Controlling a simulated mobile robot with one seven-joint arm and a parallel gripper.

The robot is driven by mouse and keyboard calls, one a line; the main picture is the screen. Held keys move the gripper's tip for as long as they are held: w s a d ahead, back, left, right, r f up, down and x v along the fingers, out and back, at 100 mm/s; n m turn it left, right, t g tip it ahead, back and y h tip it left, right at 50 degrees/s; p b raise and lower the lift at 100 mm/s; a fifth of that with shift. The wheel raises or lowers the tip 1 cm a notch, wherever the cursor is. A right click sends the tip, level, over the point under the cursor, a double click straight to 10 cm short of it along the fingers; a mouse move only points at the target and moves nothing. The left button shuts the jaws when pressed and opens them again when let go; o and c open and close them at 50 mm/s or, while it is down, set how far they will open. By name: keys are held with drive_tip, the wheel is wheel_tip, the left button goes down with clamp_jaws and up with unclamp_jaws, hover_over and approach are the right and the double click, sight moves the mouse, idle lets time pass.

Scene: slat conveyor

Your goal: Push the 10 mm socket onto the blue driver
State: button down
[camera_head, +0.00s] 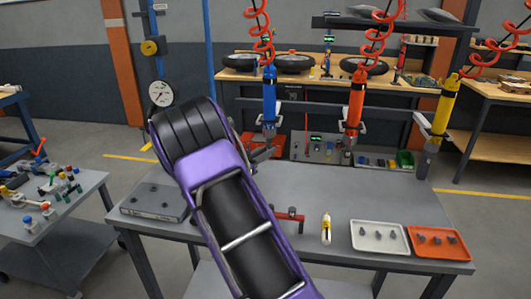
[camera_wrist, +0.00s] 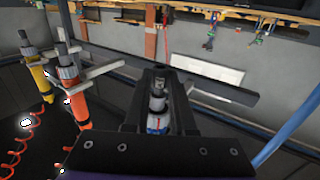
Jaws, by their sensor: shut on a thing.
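The blue driver (camera_head: 269,98) hangs nose down on a red coiled hose, left of the orange driver. My gripper (camera_head: 262,153) is just below its nose, partly hidden behind my purple arm. In the wrist view, which is upside down, my gripper (camera_wrist: 161,82) is shut on a small grey socket (camera_wrist: 160,83). The grey nose and blue body of the blue driver (camera_wrist: 156,124) line up behind the socket between the fingers. Socket and nose look very close or touching; I cannot tell whether the socket is seated. Its size marking is not readable.
The orange driver (camera_head: 356,100) and yellow driver (camera_head: 440,108) hang to the right. A white tray (camera_head: 378,248) and a red tray (camera_head: 466,255) with grey sockets lie on the grey table (camera_head: 335,200). A yellow-white bottle (camera_head: 326,229) stands beside them.

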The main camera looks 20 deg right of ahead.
drive_tip(key=shift+r, duration=0.7)
idle(0.4)
drive_tip(key=shift+c, duration=1)
unclamp_jaws()
